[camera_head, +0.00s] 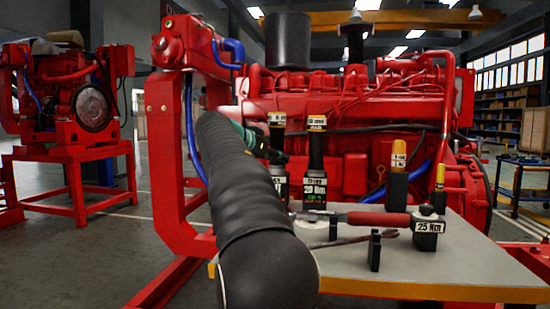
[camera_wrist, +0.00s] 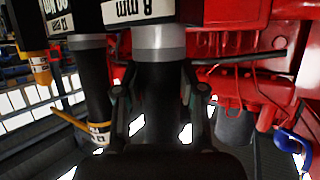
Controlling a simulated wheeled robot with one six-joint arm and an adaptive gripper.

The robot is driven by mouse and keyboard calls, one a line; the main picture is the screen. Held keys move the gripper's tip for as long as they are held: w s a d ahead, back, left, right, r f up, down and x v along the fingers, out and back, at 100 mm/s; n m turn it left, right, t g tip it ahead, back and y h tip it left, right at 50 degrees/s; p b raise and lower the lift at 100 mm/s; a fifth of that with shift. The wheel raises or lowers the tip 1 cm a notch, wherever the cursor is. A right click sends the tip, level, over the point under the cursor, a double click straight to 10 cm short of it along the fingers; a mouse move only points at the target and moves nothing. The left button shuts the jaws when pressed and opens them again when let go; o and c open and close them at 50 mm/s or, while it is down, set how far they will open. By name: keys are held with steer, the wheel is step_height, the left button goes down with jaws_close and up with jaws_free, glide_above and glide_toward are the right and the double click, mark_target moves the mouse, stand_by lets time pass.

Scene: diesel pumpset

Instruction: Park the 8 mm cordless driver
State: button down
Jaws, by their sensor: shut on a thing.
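The 8 mm cordless driver (camera_head: 277,132) is upright, a black tool with a pale label near its top, on the left of a similar black driver (camera_head: 316,150). In the wrist view the "8 mm" label (camera_wrist: 142,10) and the driver's grey-banded body (camera_wrist: 160,38) are in the middle. My gripper (camera_wrist: 160,90) is shut around its black shaft, one finger on each side. In the head view my gripper (camera_head: 271,157) is partly hidden behind my arm. A dark labelled block (camera_head: 281,192) is below the driver. I cannot tell whether the driver is fully seated in it.
The bench (camera_head: 450,262) holds a red-handled wrench (camera_head: 378,218) across black supports, a 25 Nm block (camera_head: 427,227) and orange-topped tools (camera_head: 398,160) at the right. The neighbouring driver (camera_wrist: 92,75) stands close beside my gripper. A red engine (camera_head: 350,105) is behind; the front bench surface is clear.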

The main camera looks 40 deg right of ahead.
steer(key=shift+f+b, duration=0.45)
steer(key=shift+f, duration=0.05)
steer(key=c, duration=0.6)
jaws_free()
steer(key=shift+c, duration=0.2)
steer(key=shift+o, duration=0.2)
steer(key=shift+f, duration=0.1)
steer(key=v, duration=1.2)
steer(key=shift+a, duration=0.1)
